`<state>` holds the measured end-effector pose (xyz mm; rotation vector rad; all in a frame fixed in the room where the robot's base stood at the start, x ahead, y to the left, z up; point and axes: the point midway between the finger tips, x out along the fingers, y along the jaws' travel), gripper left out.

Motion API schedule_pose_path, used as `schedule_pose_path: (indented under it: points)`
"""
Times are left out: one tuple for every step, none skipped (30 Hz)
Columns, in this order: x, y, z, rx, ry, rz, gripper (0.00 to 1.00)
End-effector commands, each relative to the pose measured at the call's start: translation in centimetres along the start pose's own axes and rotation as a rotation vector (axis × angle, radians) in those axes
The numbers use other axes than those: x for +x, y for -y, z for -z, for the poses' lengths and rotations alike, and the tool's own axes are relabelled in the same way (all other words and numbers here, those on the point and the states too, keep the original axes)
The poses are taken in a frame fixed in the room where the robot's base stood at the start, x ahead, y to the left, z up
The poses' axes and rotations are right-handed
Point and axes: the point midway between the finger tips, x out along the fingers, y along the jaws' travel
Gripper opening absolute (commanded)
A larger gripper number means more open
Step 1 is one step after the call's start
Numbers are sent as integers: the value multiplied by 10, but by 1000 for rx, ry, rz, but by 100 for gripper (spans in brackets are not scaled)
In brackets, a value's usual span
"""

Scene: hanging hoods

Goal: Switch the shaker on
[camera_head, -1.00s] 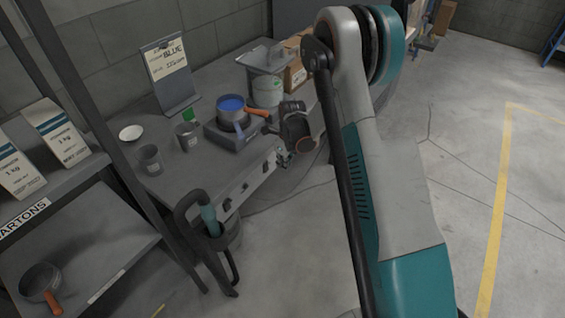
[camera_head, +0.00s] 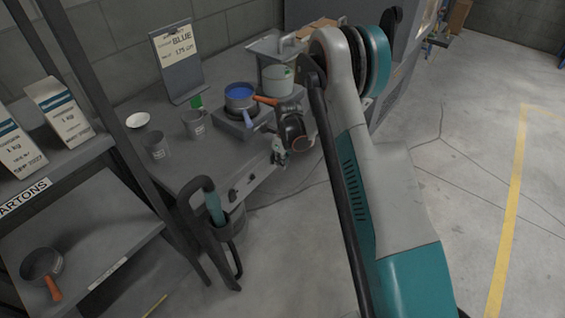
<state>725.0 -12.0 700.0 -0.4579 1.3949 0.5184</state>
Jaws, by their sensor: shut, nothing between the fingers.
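No label marks the shaker, so I cannot tell which device it is. One candidate is the grey machine (camera_head: 262,44) at the back of the bench, with a pale green-grey pail (camera_head: 277,80) under its top plate. Another is the low dark box (camera_head: 231,127) under a pan of blue liquid (camera_head: 240,92). A pale strip with dark switch-like parts (camera_head: 250,181) runs along the bench's front. My gripper (camera_head: 279,153) is shut and empty, pointing down near the right part of that strip. I cannot tell whether it touches it. My wrist hides part of the bench edge.
The bench (camera_head: 185,165) holds grey cups (camera_head: 195,124), a white dish (camera_head: 137,119) and a sign (camera_head: 178,60) reading blue. A holder (camera_head: 231,226) hangs at its front. A shelf (camera_head: 75,265) with cartons stands left. The floor (camera_head: 440,170) at right is clear.

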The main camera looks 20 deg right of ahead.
Motion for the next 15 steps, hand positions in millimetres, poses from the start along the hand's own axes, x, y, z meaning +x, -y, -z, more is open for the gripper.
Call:
schedule_pose_path:
  points:
    - [0, 0, 0, 0, 0, 0, 0]
    - [1, 0, -1, 0, 0, 0, 0]
    - [3, 0, -2, -1, 0, 0, 0]
    - [5, 0, -4, -1, 0, 0, 0]
    - [7, 0, -6, -1, 0, 0, 0]
    - [9, 0, -6, -1, 0, 0, 0]
    - [11, 0, -6, 0, 0, 0, 0]
    - [10, 0, -6, 0, 0, 0, 0]
    - [8, 0, -6, 0, 0, 0, 0]
    - [8, 0, -6, 0, 0, 0, 0]
    - [8, 0, -6, 0, 0, 0, 0]
    - [8, 0, -6, 0, 0, 0, 0]
    - [8, 0, -6, 0, 0, 0, 0]
    - [7, 0, -6, 0, 0, 0, 0]
    - [7, 0, -6, 0, 0, 0, 0]
